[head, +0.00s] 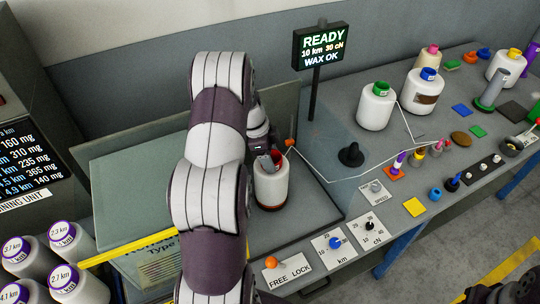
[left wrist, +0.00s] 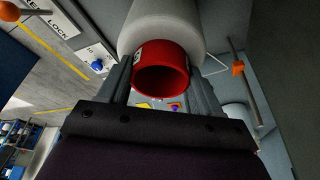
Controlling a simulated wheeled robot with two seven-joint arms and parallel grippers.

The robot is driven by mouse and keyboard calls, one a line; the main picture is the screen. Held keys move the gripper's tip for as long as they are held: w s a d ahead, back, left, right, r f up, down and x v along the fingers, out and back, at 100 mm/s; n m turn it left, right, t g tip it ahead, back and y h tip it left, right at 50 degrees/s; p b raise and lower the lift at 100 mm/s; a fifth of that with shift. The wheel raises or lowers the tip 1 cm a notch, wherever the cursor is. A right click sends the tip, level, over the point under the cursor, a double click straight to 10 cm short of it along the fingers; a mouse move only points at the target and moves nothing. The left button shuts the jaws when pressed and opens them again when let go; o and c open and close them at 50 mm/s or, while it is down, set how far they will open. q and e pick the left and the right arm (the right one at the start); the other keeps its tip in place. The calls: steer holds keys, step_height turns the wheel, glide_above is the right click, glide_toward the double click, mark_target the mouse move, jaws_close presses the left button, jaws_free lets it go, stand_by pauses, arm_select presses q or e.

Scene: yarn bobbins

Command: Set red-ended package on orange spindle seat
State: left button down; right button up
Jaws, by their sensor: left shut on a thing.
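The red-ended package (head: 271,186) is a white yarn bobbin, upright at the middle of the machine bench in the head view. My left gripper (head: 273,160) comes down on its top end and is shut on it. In the left wrist view the fingers stand either side of its red tube end (left wrist: 163,88), with the white yarn body (left wrist: 160,25) beyond. A reddish-brown band shows at the package's foot; I cannot tell whether it is resting on a seat. The orange spindle seat is not clearly visible. A dark shape at the lower right corner may be my right gripper (head: 508,291).
An orange knob (head: 289,143) is close behind the package, on a rod in the left wrist view (left wrist: 238,68). A clear panel and a black cone (head: 351,155) stand to the right. The READY sign (head: 321,46) is behind. Control plates (head: 333,243) line the front.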

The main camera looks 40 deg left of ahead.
arm_select(q)
steer(key=shift+f+b, duration=0.3)
steer(key=shift+b, duration=0.05)
steer(key=shift+c, duration=0.6)
jaws_free()
steer(key=shift+r, duration=0.1)
steer(key=p+v, duration=0.4)
steer(key=v, duration=0.8)
steer(key=shift+a+r, duration=0.15)
steer(key=shift+r, duration=0.15)
